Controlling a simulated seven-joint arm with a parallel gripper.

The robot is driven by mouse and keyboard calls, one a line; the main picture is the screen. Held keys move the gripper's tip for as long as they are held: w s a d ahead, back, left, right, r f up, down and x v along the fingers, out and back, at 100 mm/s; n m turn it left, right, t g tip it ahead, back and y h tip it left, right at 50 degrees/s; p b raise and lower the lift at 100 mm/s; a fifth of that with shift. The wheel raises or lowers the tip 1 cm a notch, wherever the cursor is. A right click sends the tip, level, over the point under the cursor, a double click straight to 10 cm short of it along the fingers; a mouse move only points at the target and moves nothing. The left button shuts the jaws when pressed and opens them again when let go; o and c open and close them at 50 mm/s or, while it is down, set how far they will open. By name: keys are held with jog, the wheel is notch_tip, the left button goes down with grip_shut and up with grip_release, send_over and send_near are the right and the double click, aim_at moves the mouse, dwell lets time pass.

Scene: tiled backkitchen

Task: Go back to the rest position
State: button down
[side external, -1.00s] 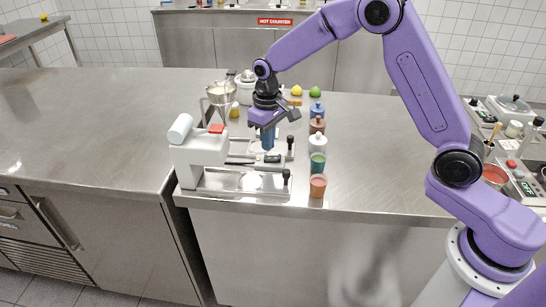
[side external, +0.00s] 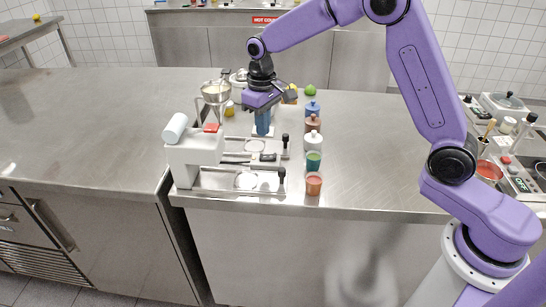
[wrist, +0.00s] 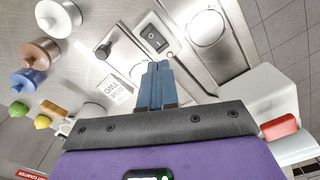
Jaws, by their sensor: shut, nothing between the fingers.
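My gripper (side external: 263,128) is shut, its blue fingers together and empty. In the side view it hangs above the back part of the white machine with the steel tray (side external: 238,180). In the wrist view the closed blue fingertips (wrist: 154,72) point at the tray, near a black rocker switch (wrist: 153,38). The white machine body (side external: 196,152) stands left of the gripper, with a red piece (side external: 211,128) on top. No object is held.
Right of the machine stands a row of small containers: blue (side external: 312,108), brown (side external: 312,124), white (side external: 313,141), a green cup (side external: 313,161) and an orange cup (side external: 314,184). A metal funnel (side external: 216,92) stands behind the machine. The steel counter (side external: 385,150) is clear right of the row.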

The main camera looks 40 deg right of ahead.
jog(key=s+a+r+n, duration=0.2)
jog(key=s+r, duration=0.1)
jog(key=s, duration=0.5)
jog(key=s+d+n, duration=0.2)
jog(key=s+d, duration=0.1)
jog(key=s, duration=0.6)
jog(key=s+d+n, duration=0.3)
jog(key=s, duration=0.7)
jog(key=s+d+n, duration=0.2)
jog(key=s+d, duration=0.1)
jog(key=s, duration=0.6)
jog(key=shift+s+r+n, duration=0.25)
jog(key=shift+r+n, duration=0.05)
